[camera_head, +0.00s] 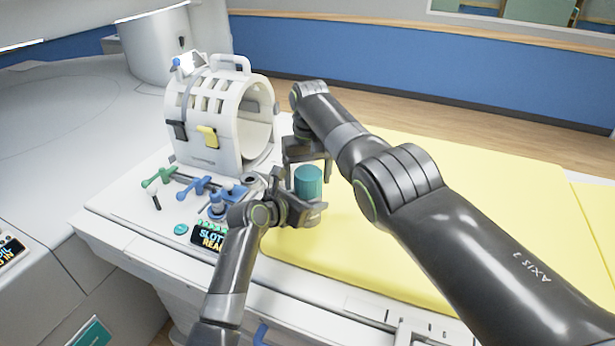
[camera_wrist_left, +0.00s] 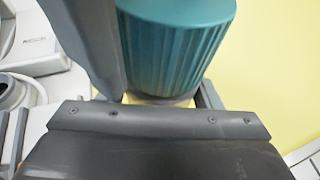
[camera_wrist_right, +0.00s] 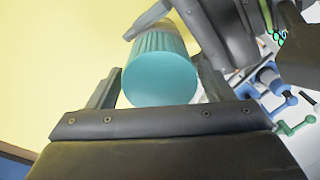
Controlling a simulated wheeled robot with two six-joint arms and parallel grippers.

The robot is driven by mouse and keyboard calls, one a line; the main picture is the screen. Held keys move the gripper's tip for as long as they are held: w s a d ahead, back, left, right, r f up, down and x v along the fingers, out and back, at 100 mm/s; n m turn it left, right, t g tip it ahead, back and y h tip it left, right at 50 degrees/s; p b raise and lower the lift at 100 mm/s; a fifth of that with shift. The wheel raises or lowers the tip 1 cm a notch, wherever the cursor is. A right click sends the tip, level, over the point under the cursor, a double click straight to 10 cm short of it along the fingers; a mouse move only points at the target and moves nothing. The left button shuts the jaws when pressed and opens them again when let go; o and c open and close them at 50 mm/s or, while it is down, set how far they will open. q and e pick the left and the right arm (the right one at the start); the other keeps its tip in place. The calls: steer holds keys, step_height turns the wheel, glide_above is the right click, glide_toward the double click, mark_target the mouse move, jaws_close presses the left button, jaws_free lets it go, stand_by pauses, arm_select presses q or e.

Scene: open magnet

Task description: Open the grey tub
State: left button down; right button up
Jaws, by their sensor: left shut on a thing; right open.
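The tub shows mainly as its teal ribbed lid (camera_head: 308,183), upright above the yellow pad. The lid also fills the top of the left wrist view (camera_wrist_left: 175,45) and shows its smooth top in the right wrist view (camera_wrist_right: 162,80). Only a small part of the tub's body (camera_wrist_right: 152,28) shows beyond the lid; the rest is hidden. My left gripper (camera_head: 298,207) is shut on the tub's body, below the lid. My right gripper (camera_head: 308,166) is open above, its fingers on either side of the lid. I cannot tell whether they touch it.
A white ring-shaped coil (camera_head: 215,125) stands behind left. Green and blue tools (camera_head: 200,187) and a small slot display (camera_head: 208,236) lie left of my left gripper. The yellow pad (camera_head: 500,190) to the right is clear.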

mark_target(306, 171)
arm_select(q)
steer(key=shift+f, duration=0.1)
arm_select(e)
step_height(306, 171, up, 4)
steer(key=shift+s+a+f, duration=0.15)
arm_select(q)
steer(key=shift+a, duration=0.1)
arm_select(e)
steer(key=shift+r, duration=0.3)
steer(key=shift+c, duration=0.6)
steer(key=m, duration=0.1)
steer(key=r+m, duration=0.1)
steer(key=shift+m, duration=0.4)
steer(key=m, duration=0.1)
steer(key=r+m, duration=0.1)
steer(key=m, duration=0.2)
steer(key=shift+s+d+r+m, duration=0.1)
steer(key=shift+d+r+m, duration=0.1)
steer(key=shift+r+m, duration=0.15)
steer(key=shift+f, duration=4)
